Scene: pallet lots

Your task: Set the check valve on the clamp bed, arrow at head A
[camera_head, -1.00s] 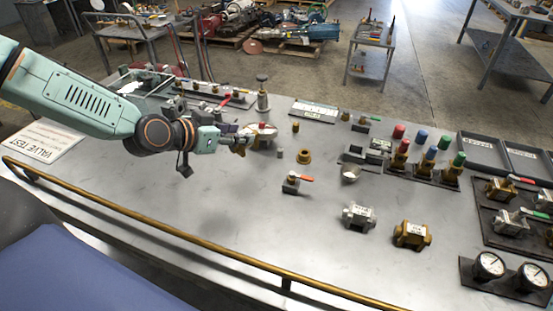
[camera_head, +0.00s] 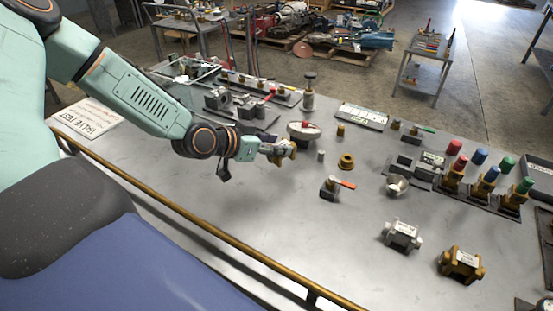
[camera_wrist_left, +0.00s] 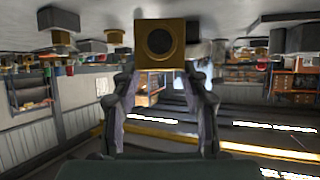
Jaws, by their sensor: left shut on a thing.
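My left gripper (camera_head: 278,150) is shut on a brass valve body (camera_head: 290,149), held over the bench just in front of a round dish with a red knob (camera_head: 304,131). In the left wrist view the brass body (camera_wrist_left: 160,42) shows a square end face with a round dark bore, between the fingers. Its arrow is not visible. Dark grey clamp blocks (camera_head: 218,100) on a plate, perhaps the clamp bed, stand behind and left of the gripper. Head A cannot be made out. My right gripper is not in view.
A silver labelled valve (camera_head: 402,234) and a brass labelled valve (camera_head: 461,264) stand at the front right. The bench's front left is clear inside a brass rail (camera_head: 200,223).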

